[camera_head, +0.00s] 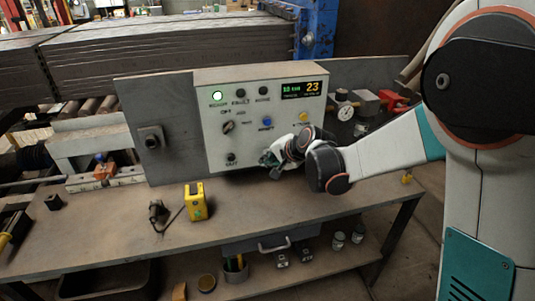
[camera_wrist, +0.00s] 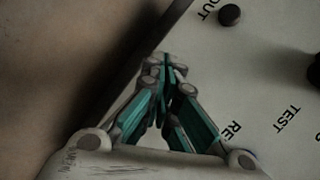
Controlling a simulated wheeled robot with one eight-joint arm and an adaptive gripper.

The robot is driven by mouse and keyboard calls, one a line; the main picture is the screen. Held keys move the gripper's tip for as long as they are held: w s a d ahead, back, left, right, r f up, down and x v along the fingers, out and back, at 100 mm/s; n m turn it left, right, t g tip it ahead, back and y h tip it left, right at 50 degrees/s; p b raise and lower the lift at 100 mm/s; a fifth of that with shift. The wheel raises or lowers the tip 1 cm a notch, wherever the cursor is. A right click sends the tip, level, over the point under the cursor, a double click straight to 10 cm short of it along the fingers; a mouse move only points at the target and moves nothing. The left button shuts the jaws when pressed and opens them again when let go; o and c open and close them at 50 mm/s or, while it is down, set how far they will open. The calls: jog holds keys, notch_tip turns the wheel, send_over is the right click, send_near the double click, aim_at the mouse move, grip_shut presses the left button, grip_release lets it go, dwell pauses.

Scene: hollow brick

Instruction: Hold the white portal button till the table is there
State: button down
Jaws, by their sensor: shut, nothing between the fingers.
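The white control panel (camera_head: 262,118) stands upright at the back of the bench. My gripper (camera_head: 268,160) is in front of the panel's lower right part, with its fingers shut and empty. In the wrist view the closed fingertips (camera_wrist: 160,62) are near the panel's edge; whether they touch it I cannot tell. A dark button marked OUT (camera_wrist: 230,15) lies apart from them. I cannot make out a white button; my gripper and wrist hide part of the panel's lower right. A white lit lamp (camera_head: 217,96) is at the panel's upper left.
A blue button (camera_head: 267,121) and a yellow button (camera_head: 304,117) are on the panel. A yellow device (camera_head: 195,201) with a cable stands on the bench (camera_head: 110,235). A pressure gauge (camera_head: 345,112) is right of the panel. Stacked grey sheets (camera_head: 170,50) lie behind.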

jog(key=shift+w+a, duration=0.15)
jog(key=shift+w, duration=0.25)
dwell(0.5)
dwell(2.3)
jog(key=shift+s+d, duration=0.25)
jog(key=shift+s, duration=0.6)
jog(key=shift+s, duration=0.1)
jog(key=s, duration=0.2)
jog(key=s+d, duration=0.1)
jog(key=s, duration=0.1)
jog(key=shift+s+d, duration=0.2)
jog(key=shift+s, duration=0.1)
